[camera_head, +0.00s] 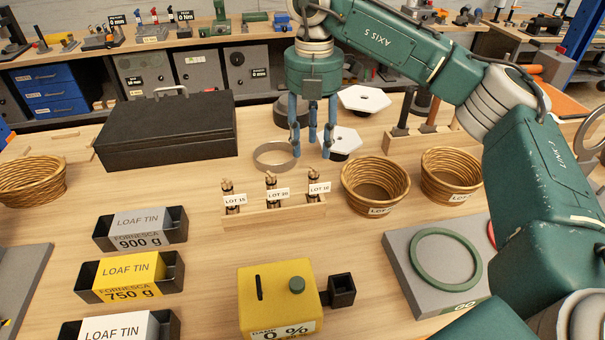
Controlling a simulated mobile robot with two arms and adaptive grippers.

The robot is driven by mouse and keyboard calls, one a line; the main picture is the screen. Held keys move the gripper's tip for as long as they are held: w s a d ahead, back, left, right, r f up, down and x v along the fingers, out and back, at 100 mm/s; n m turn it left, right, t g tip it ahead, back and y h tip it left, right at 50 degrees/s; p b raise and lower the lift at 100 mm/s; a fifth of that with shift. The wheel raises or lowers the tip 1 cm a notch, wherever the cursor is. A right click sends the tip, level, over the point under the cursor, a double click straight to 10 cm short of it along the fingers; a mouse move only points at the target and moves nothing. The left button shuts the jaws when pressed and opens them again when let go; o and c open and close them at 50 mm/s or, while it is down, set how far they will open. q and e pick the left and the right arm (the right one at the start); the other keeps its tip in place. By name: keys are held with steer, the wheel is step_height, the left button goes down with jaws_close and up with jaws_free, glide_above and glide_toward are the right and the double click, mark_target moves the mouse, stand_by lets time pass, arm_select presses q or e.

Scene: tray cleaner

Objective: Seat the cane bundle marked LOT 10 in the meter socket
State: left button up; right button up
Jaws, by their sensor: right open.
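The cane bundle marked LOT 10 (313,199) stands upright at the right end of a wooden rack (260,219). The bundles marked LOT 20 (271,182) and LOT 15 (229,189) stand in the same rack to its left. The yellow meter (270,287) with a 0 % label is at the front, and its black square socket (342,290) on the right side looks empty. My right gripper (311,148) points down, open and empty, above and behind the LOT 10 bundle, apart from it. My left gripper is not in view.
Two wicker baskets (375,205) stand right of the rack. A metal ring (274,167) lies behind it, near white hexagonal pieces (364,99). A black case (165,150) is at the back left, loaf tins (186,226) at the front left. Bare table separates rack and meter.

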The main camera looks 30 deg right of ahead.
mark_target(314, 179)
steer(key=f, duration=0.1)
steer(key=f+p, duration=0.1)
steer(key=f, duration=0.2)
steer(key=shift+s+d+f, duration=0.1)
steer(key=shift+s+f, duration=0.1)
steer(key=shift+s, duration=0.2)
steer(key=shift+f+p, duration=0.6)
steer(key=shift+p, duration=0.05)
step_height(314, 179, down, 4)
steer(key=shift+r+p, duration=0.2)
steer(key=shift+p, duration=1)
steer(key=shift+d+f, duration=0.1)
steer(key=shift+f, duration=0.3)
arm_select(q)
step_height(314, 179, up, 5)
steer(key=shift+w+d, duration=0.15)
arm_select(e)
steer(key=shift+f, duration=0.2)
jaws_close()
